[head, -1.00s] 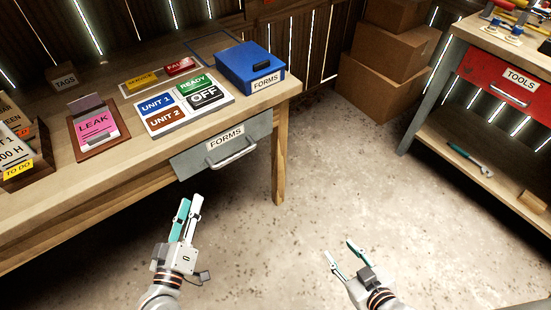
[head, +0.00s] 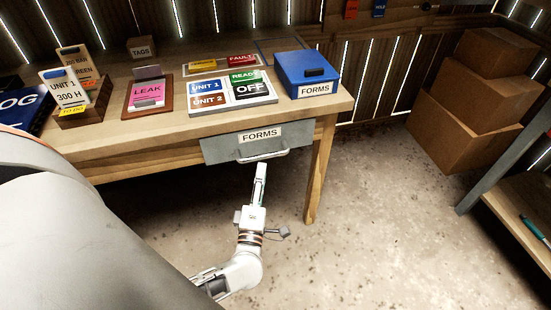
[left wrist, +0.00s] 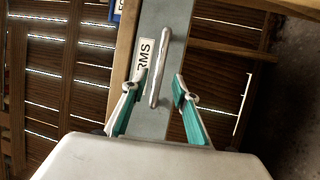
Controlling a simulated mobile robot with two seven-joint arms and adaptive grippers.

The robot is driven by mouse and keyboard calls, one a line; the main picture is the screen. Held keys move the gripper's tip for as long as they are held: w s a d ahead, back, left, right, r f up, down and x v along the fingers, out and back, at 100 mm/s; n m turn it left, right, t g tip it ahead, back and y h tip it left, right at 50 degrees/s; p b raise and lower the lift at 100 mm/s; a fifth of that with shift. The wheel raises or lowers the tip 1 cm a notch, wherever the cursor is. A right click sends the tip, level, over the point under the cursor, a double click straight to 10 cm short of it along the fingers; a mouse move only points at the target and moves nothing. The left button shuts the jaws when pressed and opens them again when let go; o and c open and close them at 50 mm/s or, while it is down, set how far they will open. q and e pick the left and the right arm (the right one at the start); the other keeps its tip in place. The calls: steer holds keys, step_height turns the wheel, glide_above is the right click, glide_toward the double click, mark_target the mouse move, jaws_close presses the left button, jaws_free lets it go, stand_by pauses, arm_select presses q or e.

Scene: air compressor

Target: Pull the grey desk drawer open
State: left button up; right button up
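The grey desk drawer (head: 222,149), labelled FORMS, is under the wooden desk's front edge and looks closed. Its light metal handle (head: 263,155) runs across the front. My left gripper (head: 261,168) points at the handle from just below it in the head view. In the left wrist view the drawer (left wrist: 165,22) fills the middle. There the left gripper (left wrist: 159,84) is open, with one finger on each side of the handle (left wrist: 161,65). It is not closed on the handle; whether it touches it I cannot tell. My right gripper is not in view.
The desk (head: 130,135) holds a blue FORMS box (head: 307,75), a sign board (head: 228,91) and a LEAK clipboard (head: 148,94). A desk leg (head: 318,172) stands right of the drawer. Cardboard boxes (head: 462,125) are at the right. The floor in front is clear.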

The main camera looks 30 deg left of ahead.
mark_target(264, 155)
arm_select(q)
steer(key=x, duration=0.6)
steer(key=shift+w+a+r, duration=0.15)
steer(key=shift+w+a, duration=0.05)
steer(key=shift+w, duration=0.1)
jaws_close()
